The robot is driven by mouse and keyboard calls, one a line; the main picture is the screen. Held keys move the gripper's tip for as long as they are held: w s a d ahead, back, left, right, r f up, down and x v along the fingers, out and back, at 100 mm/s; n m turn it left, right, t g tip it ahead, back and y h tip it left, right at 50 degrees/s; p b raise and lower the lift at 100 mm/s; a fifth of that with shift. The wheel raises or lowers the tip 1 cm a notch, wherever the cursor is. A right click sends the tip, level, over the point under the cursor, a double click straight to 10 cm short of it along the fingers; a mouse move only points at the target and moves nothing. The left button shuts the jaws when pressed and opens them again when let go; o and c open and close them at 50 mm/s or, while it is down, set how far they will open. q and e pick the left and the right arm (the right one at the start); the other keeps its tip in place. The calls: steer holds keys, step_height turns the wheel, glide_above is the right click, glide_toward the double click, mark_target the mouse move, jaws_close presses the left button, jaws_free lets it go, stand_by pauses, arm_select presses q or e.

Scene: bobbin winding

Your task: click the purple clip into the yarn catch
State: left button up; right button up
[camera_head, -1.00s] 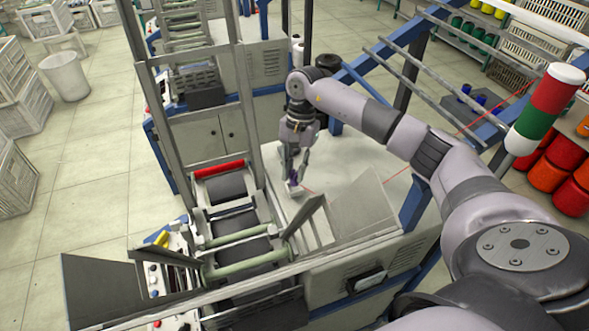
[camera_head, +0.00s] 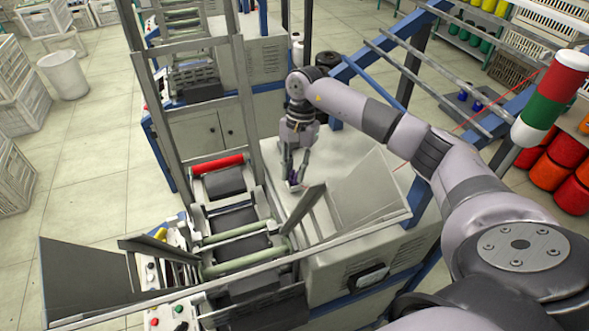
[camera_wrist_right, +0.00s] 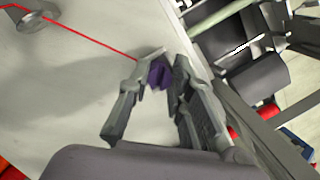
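My right gripper (camera_head: 296,181) reaches down over the pale top of the machine, beside the roller bed. In the right wrist view its two fingers (camera_wrist_right: 163,63) close around the small purple clip (camera_wrist_right: 160,76), one on each side. The clip also shows as a small purple spot between the fingertips in the head view (camera_head: 293,178). A red yarn (camera_wrist_right: 95,36) runs from the left towards the clip. A pale edge lies just beyond the fingertips; I cannot tell whether it is the yarn catch. My left gripper is out of view.
Grey metal panels stand near the gripper, on the right (camera_head: 365,190) and at the lower left (camera_head: 85,280). The rollers (camera_head: 235,232) lie left of the gripper. A metal ring (camera_wrist_right: 33,18) stands on the pale top.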

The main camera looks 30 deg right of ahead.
steer(key=o, duration=0.5)
